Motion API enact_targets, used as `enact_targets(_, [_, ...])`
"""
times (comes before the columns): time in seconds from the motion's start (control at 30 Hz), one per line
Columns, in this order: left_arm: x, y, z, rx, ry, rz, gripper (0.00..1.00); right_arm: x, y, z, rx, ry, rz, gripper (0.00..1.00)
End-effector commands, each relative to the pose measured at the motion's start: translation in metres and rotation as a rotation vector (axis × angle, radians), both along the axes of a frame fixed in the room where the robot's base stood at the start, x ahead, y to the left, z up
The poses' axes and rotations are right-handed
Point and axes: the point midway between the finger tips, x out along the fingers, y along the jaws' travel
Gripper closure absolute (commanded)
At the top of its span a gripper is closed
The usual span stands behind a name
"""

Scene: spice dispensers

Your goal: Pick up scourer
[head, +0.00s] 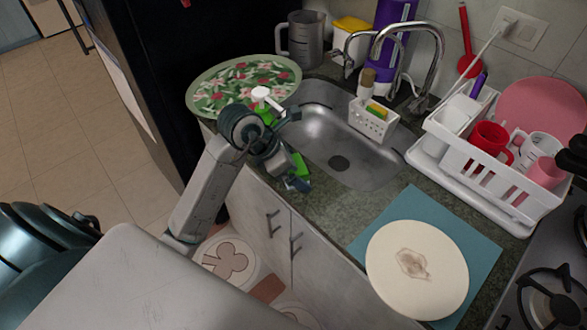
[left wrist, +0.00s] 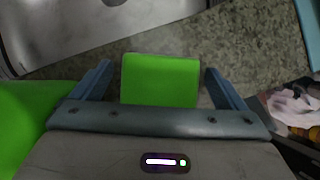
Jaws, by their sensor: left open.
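A bright green block, which looks like the scourer (head: 299,165), lies on the counter strip in front of the sink. In the left wrist view the scourer (left wrist: 160,80) shows between the two fingers, with a visible gap on each side. My left gripper (head: 294,150) is open over it, its fingers apart on either side. The left gripper (left wrist: 158,88) is empty. Part of the scourer is hidden behind the gripper in the head view. My right gripper is not in view.
A green soap bottle with white pump (head: 262,100) stands close beside my left gripper. A floral tray (head: 215,85) is behind it. A dish rack (head: 490,185) and plate (head: 440,265) are right.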

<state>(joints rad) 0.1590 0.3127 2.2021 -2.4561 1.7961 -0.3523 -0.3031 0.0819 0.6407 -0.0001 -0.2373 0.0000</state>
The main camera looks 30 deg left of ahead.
Motion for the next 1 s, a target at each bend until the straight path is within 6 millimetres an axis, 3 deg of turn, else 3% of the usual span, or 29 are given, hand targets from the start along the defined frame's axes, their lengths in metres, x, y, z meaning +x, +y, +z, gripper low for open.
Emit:
enact_targets(0.03, [0.000,0.000,0.000,0.000,0.000,0.000,0.08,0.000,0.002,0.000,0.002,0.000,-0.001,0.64])
enact_targets(0.27, [0.000,0.000,0.000,0.000,0.000,0.000,0.53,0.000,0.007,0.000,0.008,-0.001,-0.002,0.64])
enact_targets(0.67, [0.000,0.000,0.004,0.000,-0.001,0.001,0.57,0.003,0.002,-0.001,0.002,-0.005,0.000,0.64])
enact_targets(0.93, [0.001,0.000,0.033,0.000,-0.006,-0.001,0.57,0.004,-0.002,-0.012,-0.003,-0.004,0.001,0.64])
enact_targets(1.0, [-0.009,0.005,0.034,0.007,-0.002,0.002,0.57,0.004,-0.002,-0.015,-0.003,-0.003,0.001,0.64])
